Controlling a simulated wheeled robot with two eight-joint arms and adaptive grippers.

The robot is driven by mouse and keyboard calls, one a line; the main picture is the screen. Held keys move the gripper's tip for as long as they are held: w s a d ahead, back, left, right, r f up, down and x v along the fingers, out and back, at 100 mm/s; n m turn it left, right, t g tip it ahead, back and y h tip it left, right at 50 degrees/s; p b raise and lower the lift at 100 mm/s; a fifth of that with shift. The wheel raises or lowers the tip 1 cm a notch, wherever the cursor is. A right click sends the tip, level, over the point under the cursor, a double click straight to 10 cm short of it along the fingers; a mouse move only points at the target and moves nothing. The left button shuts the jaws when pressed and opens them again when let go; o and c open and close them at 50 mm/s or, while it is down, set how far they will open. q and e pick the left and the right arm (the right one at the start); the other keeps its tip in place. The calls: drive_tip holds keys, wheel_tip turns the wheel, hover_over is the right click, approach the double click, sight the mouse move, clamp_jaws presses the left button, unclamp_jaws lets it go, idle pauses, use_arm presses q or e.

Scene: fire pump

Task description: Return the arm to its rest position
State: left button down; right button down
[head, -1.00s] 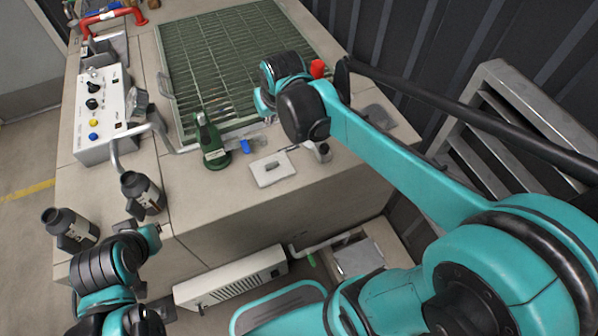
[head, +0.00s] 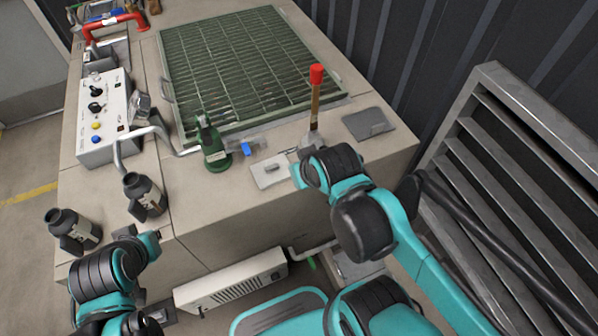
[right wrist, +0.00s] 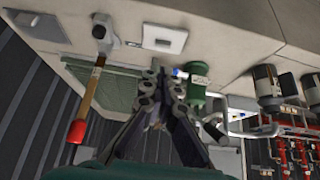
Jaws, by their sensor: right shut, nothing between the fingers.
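My right arm (head: 365,220) reaches in from the lower right, with its front end at the bench's near edge. My right gripper (right wrist: 160,84) is shut and empty in the right wrist view. It appears apart from the bench items. In the head view its fingertips are hidden or too small to make out. My left arm (head: 100,280) is folded at the lower left, beside the bench front. Its finger opening cannot be made out.
Dark bottles (head: 145,195) stand left. A slatted metal frame (head: 520,150) stands right.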

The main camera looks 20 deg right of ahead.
drive_tip(key=shift+s+f, duration=0.15)
drive_tip(key=shift+s+f, duration=0.5)
drive_tip(key=shift+s, duration=0.35)
